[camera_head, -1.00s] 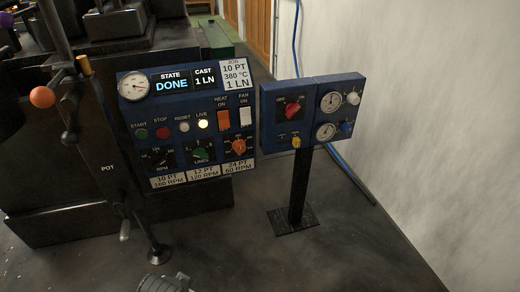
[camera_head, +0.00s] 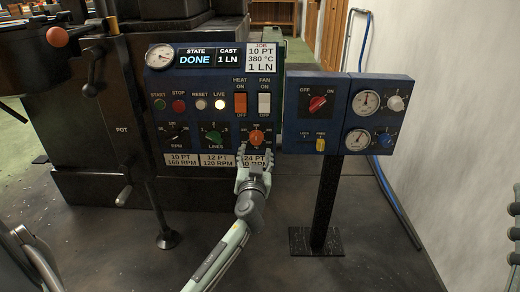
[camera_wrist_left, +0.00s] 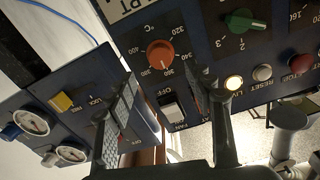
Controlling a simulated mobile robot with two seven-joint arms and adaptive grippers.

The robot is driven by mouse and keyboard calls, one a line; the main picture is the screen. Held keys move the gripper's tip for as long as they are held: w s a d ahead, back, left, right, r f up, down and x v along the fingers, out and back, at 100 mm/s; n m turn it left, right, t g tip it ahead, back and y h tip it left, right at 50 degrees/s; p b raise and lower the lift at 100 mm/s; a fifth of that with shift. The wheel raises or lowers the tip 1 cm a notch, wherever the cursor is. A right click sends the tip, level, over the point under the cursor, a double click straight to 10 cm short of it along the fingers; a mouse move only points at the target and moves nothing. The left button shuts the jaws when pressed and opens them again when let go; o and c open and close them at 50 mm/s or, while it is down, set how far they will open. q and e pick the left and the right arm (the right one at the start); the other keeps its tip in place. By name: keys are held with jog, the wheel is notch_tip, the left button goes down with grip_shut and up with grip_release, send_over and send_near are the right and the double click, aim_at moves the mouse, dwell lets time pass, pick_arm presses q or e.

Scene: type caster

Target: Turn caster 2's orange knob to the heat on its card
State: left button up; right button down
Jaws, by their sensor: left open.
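The orange knob (camera_head: 256,137) sits at the lower right of the blue control panel (camera_head: 222,108). In the left wrist view the orange knob (camera_wrist_left: 160,54) has a scale around it with 320, 340, 360, 380 and 400. The setting it points to is too small to read surely. The job card (camera_head: 261,57) at the panel's top right reads 10 PT, 380 °C, 1 LN. My left gripper (camera_head: 255,155) is open just below and in front of the knob. In the left wrist view its two fingers (camera_wrist_left: 166,80) stand apart, short of the knob. My right gripper is not seen.
The green LINES knob (camera_head: 211,138) is left of the orange knob; the heat switch (camera_head: 240,103) and fan switch (camera_head: 264,103) are above. A second blue box (camera_head: 345,115) on a black post stands close at right, with gauges and a red knob (camera_head: 317,103).

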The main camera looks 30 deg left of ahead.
aim_at(256, 141)
pick_arm(q)
jog(key=x, duration=0.6)
jog(key=shift+w+a, duration=0.2)
jog(key=shift+a, duration=0.1)
jog(key=c, duration=1.2)
